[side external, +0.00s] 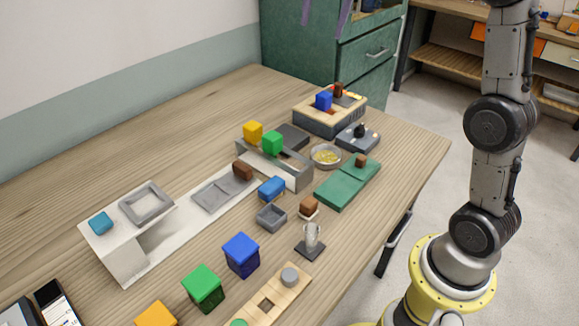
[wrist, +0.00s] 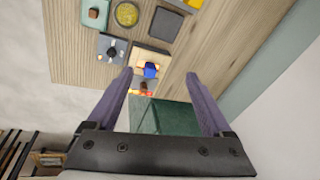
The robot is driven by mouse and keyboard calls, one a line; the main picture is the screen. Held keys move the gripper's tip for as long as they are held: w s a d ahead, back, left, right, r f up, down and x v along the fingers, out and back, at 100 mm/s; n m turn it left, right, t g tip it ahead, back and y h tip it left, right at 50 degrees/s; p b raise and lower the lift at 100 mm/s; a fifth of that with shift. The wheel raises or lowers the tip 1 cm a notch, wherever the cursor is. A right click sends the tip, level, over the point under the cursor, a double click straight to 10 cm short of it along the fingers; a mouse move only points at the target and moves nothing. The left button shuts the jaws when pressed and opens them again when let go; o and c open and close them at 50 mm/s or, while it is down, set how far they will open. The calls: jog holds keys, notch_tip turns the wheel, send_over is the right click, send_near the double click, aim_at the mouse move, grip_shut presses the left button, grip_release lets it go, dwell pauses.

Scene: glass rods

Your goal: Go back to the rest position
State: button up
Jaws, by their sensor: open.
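My gripper (wrist: 159,78) is open and empty, with its two purple fingers wide apart in the wrist view. In the side external view only its purple fingers (side external: 325,8) show at the top edge, in front of the green cabinet and high above the table. Nothing is between the fingers. Beyond them in the wrist view is a blue cube (wrist: 151,69) on a wooden-topped block; the same blue cube (side external: 324,101) is at the table's far end in the side external view.
The wooden table (side external: 130,150) holds several coloured blocks, a white stand (side external: 108,238), a grey bridge (side external: 290,170), a green slab (side external: 346,186), a yellow-filled bowl (side external: 326,155) and a clear glass piece (side external: 311,236). A green cabinet (side external: 300,60) stands behind. The table's left back is clear.

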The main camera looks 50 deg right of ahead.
jog(key=s+a+n+t, duration=0.1)
jog(key=s+a+n, duration=0.3)
jog(key=s, duration=0.5)
jog(key=s+a+n+t, duration=0.1)
jog(key=s+a+n, duration=0.1)
jog(key=s+a, duration=0.5)
jog(key=s+f+n, duration=0.8)
jog(key=s+f, duration=0.3)
jog(key=f, duration=0.2)
jog(key=shift+a+f+n+t+y, duration=0.3)
jog(key=shift+f+n+t+y, duration=0.05)
jog(key=shift+n+t+y, duration=0.05)
